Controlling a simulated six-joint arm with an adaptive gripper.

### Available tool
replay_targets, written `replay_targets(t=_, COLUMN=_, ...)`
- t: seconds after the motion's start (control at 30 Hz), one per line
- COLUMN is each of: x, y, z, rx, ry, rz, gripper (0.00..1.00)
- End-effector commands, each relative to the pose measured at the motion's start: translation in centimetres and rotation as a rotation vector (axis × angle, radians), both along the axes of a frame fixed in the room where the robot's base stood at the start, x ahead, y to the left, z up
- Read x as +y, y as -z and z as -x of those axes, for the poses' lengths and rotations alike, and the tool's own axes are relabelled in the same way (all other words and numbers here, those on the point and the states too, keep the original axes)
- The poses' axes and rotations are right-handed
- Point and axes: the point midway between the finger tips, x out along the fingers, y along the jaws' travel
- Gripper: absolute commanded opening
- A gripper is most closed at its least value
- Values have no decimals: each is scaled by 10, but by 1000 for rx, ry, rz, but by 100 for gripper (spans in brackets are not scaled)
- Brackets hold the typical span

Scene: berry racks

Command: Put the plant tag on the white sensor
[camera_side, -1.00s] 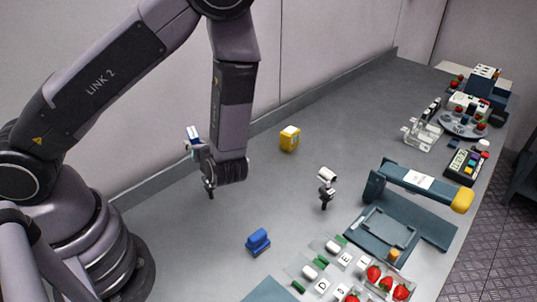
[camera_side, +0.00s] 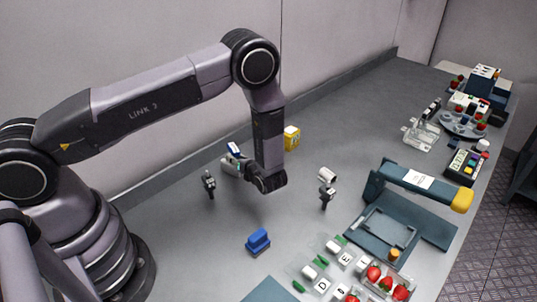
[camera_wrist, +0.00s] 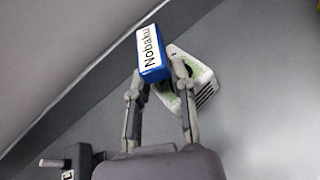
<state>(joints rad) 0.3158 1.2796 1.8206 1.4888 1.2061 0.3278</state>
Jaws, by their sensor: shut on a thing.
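The plant tag (camera_wrist: 152,54), a blue block with a white face printed "Nobaku", is held between the fingertips of my gripper (camera_wrist: 157,78) in the wrist view. In the side view the tag (camera_side: 233,149) shows small at my gripper (camera_side: 240,160), toward the wall. The white sensor (camera_wrist: 203,86), with a slotted side and a green patch, lies behind and to the right of the tag in the wrist view. The tag and a finger cover part of it. I cannot tell whether tag and sensor touch. In the side view my gripper largely hides the sensor.
A small black stand (camera_side: 209,184) is left of my gripper. A yellow box (camera_side: 291,138) stands behind my arm. A blue block (camera_side: 258,241), a small white-topped device (camera_side: 327,185) and a blue-handled frame (camera_side: 415,180) stand farther right. The back wall is close.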

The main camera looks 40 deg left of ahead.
Motion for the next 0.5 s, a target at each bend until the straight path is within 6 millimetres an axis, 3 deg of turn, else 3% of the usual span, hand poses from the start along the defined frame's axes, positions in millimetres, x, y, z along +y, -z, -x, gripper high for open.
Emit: replay_targets(t=0.5, x=0, y=9, z=0, rx=0, ry=0, rz=1, gripper=3)
